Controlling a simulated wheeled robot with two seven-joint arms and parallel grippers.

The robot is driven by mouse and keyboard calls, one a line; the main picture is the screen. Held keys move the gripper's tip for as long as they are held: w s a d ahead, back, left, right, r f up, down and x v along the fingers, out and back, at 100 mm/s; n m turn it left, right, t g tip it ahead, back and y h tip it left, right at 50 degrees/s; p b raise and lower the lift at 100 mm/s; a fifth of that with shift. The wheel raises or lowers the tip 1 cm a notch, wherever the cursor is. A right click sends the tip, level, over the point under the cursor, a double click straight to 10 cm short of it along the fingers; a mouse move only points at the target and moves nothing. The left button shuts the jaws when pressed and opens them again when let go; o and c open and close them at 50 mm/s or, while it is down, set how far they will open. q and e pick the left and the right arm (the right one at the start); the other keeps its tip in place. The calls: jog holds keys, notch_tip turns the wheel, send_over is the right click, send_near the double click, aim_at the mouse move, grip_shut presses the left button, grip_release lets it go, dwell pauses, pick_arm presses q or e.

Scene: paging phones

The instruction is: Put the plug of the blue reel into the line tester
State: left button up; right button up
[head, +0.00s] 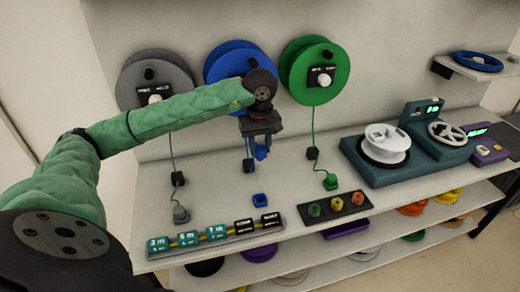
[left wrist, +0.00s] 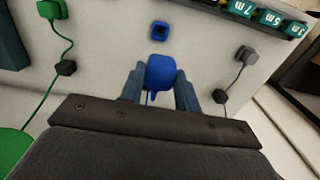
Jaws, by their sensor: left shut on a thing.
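My left gripper (head: 258,146) is shut on the blue plug (head: 263,152) and holds it in the air above the shelf top. The left wrist view shows the blue plug (left wrist: 160,72) between the two fingers of my left gripper (left wrist: 159,80). The blue reel (head: 222,64) hangs on the back wall, partly hidden by my arm. A small blue square holder (head: 260,200) stands empty below the plug; it also shows in the left wrist view (left wrist: 159,31). A purple box (head: 484,152) beside a green display at the far right may be the line tester; I cannot be sure.
A grey reel (head: 150,75) and a green reel (head: 315,70) flank the blue one. The grey plug (head: 180,214) and green plug (head: 330,182) stand on the shelf top. A labelled block rack (head: 215,240), a lamp panel (head: 335,207) and a teal winder (head: 405,172) stand there too.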

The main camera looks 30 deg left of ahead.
pick_arm(q)
jog(key=shift+r+p, duration=0.3)
jog(key=shift+r, duration=1.2)
jog(key=w+d+b, duration=0.5)
jog(key=w+d, duration=1)
jog(key=w, duration=0.1)
jog(key=shift+d+b, duration=0.15)
jog(key=shift+b, duration=0.15)
jog(key=w+d+b, duration=0.3)
jog(key=w+d, duration=1.2)
jog(key=shift+w+b, duration=0.35)
dwell(0.8)
jog(key=shift+d, duration=0.15)
